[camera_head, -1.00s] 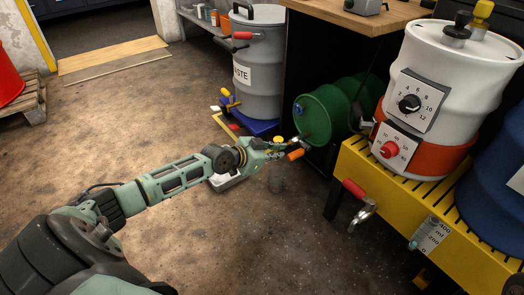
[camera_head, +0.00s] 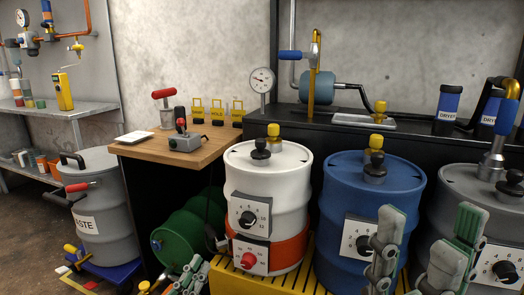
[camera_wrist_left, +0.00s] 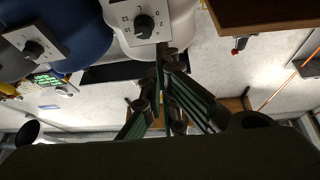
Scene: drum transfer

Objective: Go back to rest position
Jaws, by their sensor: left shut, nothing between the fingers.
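My left gripper (camera_head: 187,277) is at the bottom edge of the head view, in front of the green drum (camera_head: 183,240) and left of the white and orange drum (camera_head: 268,200). Its grey-green fingers are together with nothing between them. In the left wrist view, the fingers of the left gripper (camera_wrist_left: 163,62) come together below the white drum's dial plate. My right gripper (camera_head: 428,245) stands at the lower right of the head view, in front of the blue drum (camera_head: 365,190) and the grey drum (camera_head: 490,215). Its fingers are spread apart and empty.
The drums stand on a yellow slatted platform (camera_head: 318,270). A wooden-topped bench (camera_head: 185,155) holds a small control box and yellow padlocks. A grey waste drum (camera_head: 103,195) stands on the left, with bare floor (camera_head: 25,230) beside it.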

